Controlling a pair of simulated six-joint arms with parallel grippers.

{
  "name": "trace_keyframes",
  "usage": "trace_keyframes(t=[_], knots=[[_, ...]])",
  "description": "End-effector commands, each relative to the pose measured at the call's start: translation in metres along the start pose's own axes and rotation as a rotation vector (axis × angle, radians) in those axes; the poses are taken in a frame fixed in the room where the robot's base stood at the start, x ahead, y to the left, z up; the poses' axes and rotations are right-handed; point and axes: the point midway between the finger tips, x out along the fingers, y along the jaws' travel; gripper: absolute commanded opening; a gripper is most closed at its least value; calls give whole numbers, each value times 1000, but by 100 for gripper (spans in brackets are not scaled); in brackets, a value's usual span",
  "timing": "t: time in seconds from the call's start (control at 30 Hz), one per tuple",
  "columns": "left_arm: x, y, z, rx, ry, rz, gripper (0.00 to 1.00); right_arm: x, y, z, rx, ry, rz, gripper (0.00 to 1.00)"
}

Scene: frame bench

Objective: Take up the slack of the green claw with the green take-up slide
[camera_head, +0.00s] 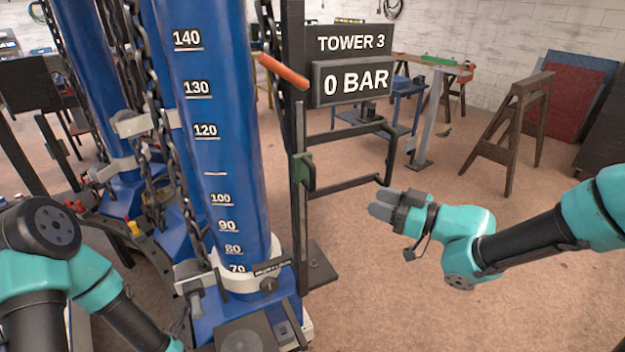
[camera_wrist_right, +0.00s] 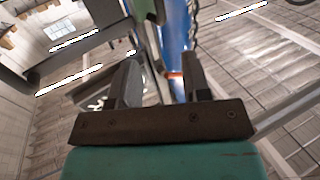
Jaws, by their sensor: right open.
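The green take-up slide (camera_head: 304,172) sits on a dark upright rail at the right of the big blue column (camera_head: 212,120). I cannot pick out the green claw for sure in either view. My right gripper (camera_head: 380,204) is right of the slide and slightly lower in the picture, apart from it, pointing left. Its two fingers stand apart with nothing between them in the right wrist view (camera_wrist_right: 158,80). The blue column shows beyond them there. My left arm comes in at the lower left, but its gripper is out of view.
An orange-red handle (camera_head: 283,72) juts out above the slide. Chains (camera_head: 165,130) hang beside the column. A sign reading "TOWER 3" and "0 BAR" (camera_head: 352,84) hangs behind. A dark frame (camera_head: 350,160) stands behind the slide. A wooden trestle (camera_head: 515,125) stands farther back.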

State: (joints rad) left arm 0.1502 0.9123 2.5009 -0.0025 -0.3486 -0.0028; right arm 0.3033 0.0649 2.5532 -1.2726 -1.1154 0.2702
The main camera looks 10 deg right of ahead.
Motion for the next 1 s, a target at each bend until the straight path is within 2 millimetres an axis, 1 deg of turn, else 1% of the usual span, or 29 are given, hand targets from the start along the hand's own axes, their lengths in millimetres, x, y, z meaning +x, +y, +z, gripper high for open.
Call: trace_keyframes(t=[0.2,0.37,0.57,0.77,1.0], knots=[[0,0,0,0,0,0,93,2,0,0,0,0,0,44],[0,0,0,0,0,0,93,11,0,0,1,1,-1,44],[0,0,0,0,0,0,93,34,0,0,1,0,-3,44],[0,0,0,0,0,0,93,61,-1,0,1,-1,-3,44],[0,0,0,0,0,0,93,99,0,1,1,-1,-2,44]])
